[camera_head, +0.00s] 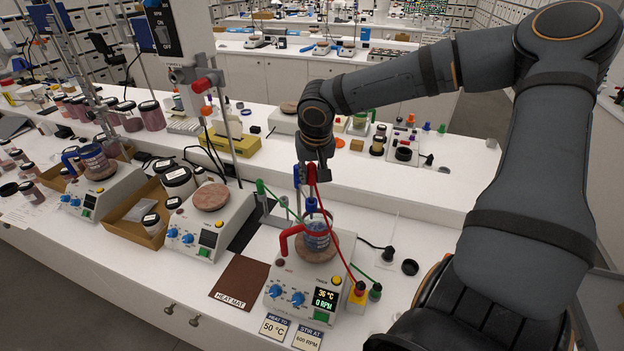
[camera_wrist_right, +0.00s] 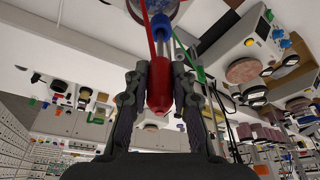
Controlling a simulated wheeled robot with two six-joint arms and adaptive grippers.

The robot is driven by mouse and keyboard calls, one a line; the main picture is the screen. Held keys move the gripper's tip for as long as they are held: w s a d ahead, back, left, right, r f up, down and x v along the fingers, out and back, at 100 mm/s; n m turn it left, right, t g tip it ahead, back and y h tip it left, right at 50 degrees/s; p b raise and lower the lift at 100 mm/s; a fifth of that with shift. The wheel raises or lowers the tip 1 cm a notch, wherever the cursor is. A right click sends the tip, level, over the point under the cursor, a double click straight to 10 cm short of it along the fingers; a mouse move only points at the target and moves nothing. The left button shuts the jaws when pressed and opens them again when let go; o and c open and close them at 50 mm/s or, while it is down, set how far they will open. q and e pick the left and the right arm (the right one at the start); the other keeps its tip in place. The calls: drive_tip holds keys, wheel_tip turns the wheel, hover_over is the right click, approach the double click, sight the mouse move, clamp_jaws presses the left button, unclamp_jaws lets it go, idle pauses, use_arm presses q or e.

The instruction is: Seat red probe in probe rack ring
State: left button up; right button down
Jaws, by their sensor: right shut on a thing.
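The red probe (camera_wrist_right: 159,88) is between the fingers of my right gripper (camera_wrist_right: 159,85), which is shut on it; its red handle shows clearly in the right wrist view. In the head view the right gripper (camera_head: 312,170) hangs above a glass beaker (camera_head: 318,236). The probe's red cable (camera_head: 336,245) runs down to a yellow plug on the hotplate's right side. A grey stand (camera_head: 270,212) with a green cable is just left. I cannot clearly make out the rack ring. My left gripper is out of view.
The beaker stands on a hotplate (camera_head: 287,303) reading 36 °C and 0 RPM, with a red clamp (camera_head: 287,243) beside it. A brown heat mat (camera_head: 240,281) lies left. More hotplates and jars crowd the left bench. Small black caps lie right.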

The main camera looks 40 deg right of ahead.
wheel_tip(320, 180, up, 12)
idle(1.4)
